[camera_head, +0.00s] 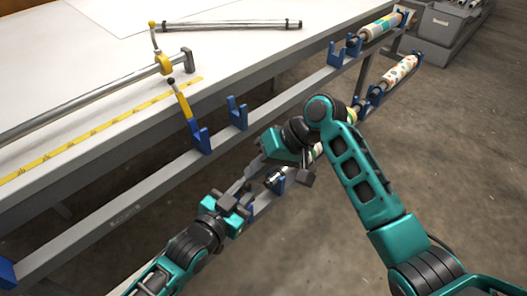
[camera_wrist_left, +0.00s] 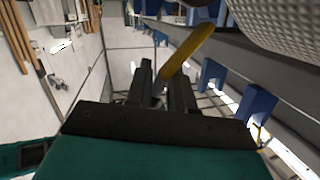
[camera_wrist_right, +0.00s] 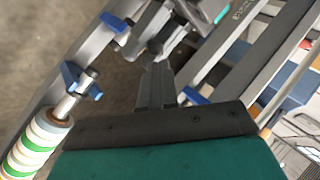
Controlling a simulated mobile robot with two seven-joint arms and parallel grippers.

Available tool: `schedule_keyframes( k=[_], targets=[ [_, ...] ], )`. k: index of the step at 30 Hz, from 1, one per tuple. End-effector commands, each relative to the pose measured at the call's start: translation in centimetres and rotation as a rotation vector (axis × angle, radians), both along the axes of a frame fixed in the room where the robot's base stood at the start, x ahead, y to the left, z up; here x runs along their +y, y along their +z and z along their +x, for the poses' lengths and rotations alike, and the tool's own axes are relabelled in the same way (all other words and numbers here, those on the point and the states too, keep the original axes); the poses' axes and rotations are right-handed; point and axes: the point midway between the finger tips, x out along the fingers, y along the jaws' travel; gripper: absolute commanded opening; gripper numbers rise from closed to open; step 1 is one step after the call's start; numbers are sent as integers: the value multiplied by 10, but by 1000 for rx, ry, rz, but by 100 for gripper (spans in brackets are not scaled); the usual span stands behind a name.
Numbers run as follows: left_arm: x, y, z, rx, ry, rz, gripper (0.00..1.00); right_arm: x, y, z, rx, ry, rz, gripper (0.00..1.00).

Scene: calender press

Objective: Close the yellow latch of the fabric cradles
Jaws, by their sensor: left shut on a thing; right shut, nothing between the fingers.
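In the head view my left gripper (camera_head: 247,187) is at the lower rail. In the left wrist view a yellow latch lever (camera_wrist_left: 190,50) runs between its fingers (camera_wrist_left: 163,85), which are shut on it. The lever's lower end is hidden. A second yellow latch (camera_head: 183,103) with a dark tip stands tilted up from a blue cradle (camera_head: 201,138) on the upper rail. My right gripper (camera_head: 305,176) is shut and empty, just right of the left one. Its closed fingers also show in the right wrist view (camera_wrist_right: 156,85). A blue cradle (camera_head: 275,184) is partly hidden between the grippers.
Patterned fabric rolls (camera_head: 380,27) (camera_head: 401,69) rest farther along the rails. A striped roll (camera_wrist_right: 38,143) shows in the right wrist view. The floor at right (camera_head: 470,150) is clear.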

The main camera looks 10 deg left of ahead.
Motion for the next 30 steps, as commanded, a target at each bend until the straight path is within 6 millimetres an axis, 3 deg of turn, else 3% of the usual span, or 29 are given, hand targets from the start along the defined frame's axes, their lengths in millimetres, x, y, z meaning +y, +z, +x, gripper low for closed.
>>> schedule_keyframes(
  k=[1, 27, 28, 30],
  targets=[
    [-7, -12, -8, 40, -10, -13, 0, 0, -3, -2, 1, -1, 0, 0],
    [-7, -12, -8, 40, -10, -13, 0, -3, -17, -16, -27, 3, 44, 0],
    [-7, -12, -8, 40, -10, -13, 24, -3, -17, -16, -27, 3, 44, 0],
    [-7, -12, -8, 38, -11, -11, 31, -2, -18, -16, -27, 3, 44, 0]
  ],
)
